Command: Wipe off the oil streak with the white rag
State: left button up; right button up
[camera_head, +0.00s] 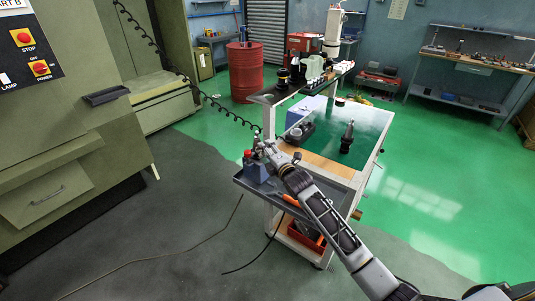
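The tooling cart (326,163) stands in the middle of the view, with a grey tray (316,213) along its near side. My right arm reaches in from the lower right, and my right gripper (260,145) is over the tray's left end, above a blue-grey block (255,172). The gripper is too small and cluttered to show whether its fingers are open or shut. I cannot clearly make out the white rag or the oil streak; the gripper and forearm hide part of the tray. My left gripper is not in view.
An orange-handled tool (290,200) lies in the tray. A coiled black cable (213,101) hangs near the gripper. A machine cabinet (65,165) fills the left.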

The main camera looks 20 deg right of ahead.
jog(key=shift+w+a, duration=0.1)
jog(key=shift+w, duration=0.05)
dwell(0.4)
jog(key=shift+w+a+f+b, duration=0.1)
jog(key=shift+w+a+b, duration=0.3)
jog(key=shift+w, duration=0.3)
dwell(0.8)
jog(key=shift+w+d+p, duration=0.25)
jog(key=shift+w+d, duration=0.3)
jog(key=shift+d, duration=0.3)
jog(key=shift+w+d+p, duration=0.2)
jog(key=shift+w+d, duration=0.3)
jog(key=shift+d, duration=0.3)
jog(key=shift+a, duration=0.2)
jog(key=shift+s+a+p, duration=0.25)
jog(key=shift+a+p, duration=0.05)
jog(key=shift+p, duration=0.05)
jog(key=shift+s+a+p, duration=0.2)
jog(key=shift+s+a, duration=0.25)
jog(key=shift+a, duration=0.2)
jog(key=shift+s+a+p, duration=0.2)
jog(key=shift+s+a, duration=0.2)
jog(key=shift+a, duration=0.2)
